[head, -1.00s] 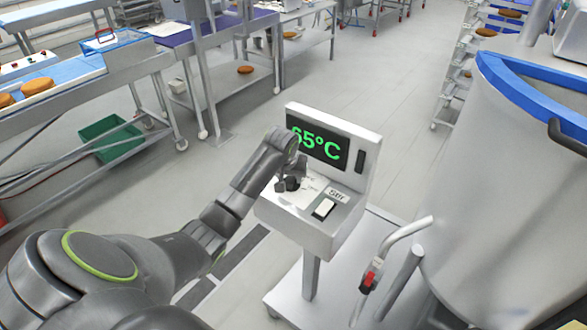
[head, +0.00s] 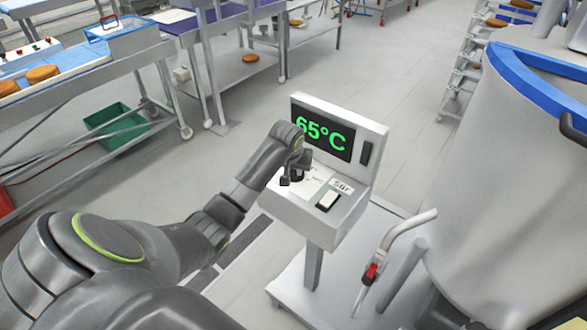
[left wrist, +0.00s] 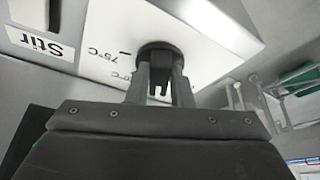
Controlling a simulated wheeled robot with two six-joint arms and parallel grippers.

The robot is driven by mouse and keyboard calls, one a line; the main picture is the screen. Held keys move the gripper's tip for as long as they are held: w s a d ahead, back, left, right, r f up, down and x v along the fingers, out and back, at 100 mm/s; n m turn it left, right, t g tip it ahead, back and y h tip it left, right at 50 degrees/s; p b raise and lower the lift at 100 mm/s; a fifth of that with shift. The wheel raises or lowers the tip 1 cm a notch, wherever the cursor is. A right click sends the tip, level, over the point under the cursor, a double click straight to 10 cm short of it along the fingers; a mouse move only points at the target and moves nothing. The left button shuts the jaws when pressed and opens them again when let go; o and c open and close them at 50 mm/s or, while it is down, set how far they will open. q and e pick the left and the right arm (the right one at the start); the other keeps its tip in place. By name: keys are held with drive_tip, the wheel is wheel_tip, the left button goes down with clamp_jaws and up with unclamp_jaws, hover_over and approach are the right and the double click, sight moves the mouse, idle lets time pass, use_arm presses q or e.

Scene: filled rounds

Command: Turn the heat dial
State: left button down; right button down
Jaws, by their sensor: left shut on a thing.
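The black heat dial (left wrist: 157,52) sits on the white sloped face of the control box (head: 312,215). In the left wrist view a mark labelled 75°C is beside it, with part of another label below. My left gripper (left wrist: 158,88) is shut on the dial, one finger on each side. In the head view my left gripper (head: 291,178) covers most of the dial. The screen (head: 322,135) above reads 65°C in green. My right gripper is not in view.
A white rocker switch (head: 328,201) and a "Stir" label (head: 341,187) are right of the dial. A large steel vat (head: 500,200) with a blue rim stands at the right. A red-handled tap (head: 371,272) is below the box.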

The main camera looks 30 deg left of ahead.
use_arm(q)
drive_tip(key=shift+n, duration=0.3)
drive_tip(key=n, duration=0.1)
drive_tip(key=n+g+y, duration=0.1)
drive_tip(key=n, duration=0.1)
drive_tip(key=d+n+y, duration=0.1)
drive_tip(key=n, duration=0.1)
drive_tip(key=shift+w, duration=0.35)
drive_tip(key=shift+w+n+g+y, duration=0.2)
drive_tip(key=shift+n+g, duration=0.2)
drive_tip(key=shift+n, duration=0.65)
drive_tip(key=shift+w+n+g+y, duration=0.15)
drive_tip(key=shift+n+g, duration=0.25)
drive_tip(key=shift+n, duration=0.65)
drive_tip(key=shift+s, duration=0.1)
drive_tip(key=c, duration=1.3)
unclamp_jaws()
